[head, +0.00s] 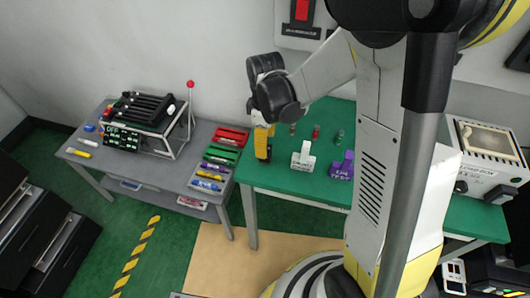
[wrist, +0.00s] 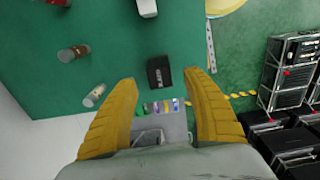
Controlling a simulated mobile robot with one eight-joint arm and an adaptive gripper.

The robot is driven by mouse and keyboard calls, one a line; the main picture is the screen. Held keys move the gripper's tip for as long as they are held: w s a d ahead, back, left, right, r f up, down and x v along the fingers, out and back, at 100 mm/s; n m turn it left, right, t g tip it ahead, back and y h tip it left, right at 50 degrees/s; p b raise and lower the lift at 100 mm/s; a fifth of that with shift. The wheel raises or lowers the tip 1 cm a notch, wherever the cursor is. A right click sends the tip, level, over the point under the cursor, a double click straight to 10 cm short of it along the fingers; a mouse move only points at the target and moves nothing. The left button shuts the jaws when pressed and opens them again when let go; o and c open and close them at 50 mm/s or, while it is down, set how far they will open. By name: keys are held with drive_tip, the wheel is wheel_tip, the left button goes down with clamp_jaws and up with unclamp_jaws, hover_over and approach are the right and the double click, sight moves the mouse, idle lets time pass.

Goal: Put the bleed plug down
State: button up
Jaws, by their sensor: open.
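A small black block with white lettering, seemingly the bleed plug (wrist: 159,74), is in the wrist view, over the green table top. It sits just past and between my fingertips, with a visible gap on each side. My gripper (wrist: 161,84) is open, its two yellow fingers spread wide. In the head view my gripper (head: 262,146) points down over the left end of the green table (head: 280,182). The plug is hard to make out there among the fingers. I cannot tell whether its underside touches the table.
A white piece (head: 303,157) and a purple piece (head: 343,166) stand to the right of my gripper. Several small vials (head: 316,132) are behind them. A grey table (head: 140,175) to the left holds coloured markers (head: 209,176) and a black-topped fixture (head: 147,112) beside a red-knobbed lever (head: 190,100).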

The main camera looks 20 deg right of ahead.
sight(268, 159)
wheel_tip(268, 159, down, 5)
drive_tip(key=shift+f+b, duration=0.15)
drive_tip(key=shift+b, duration=1.05)
clamp_jaws()
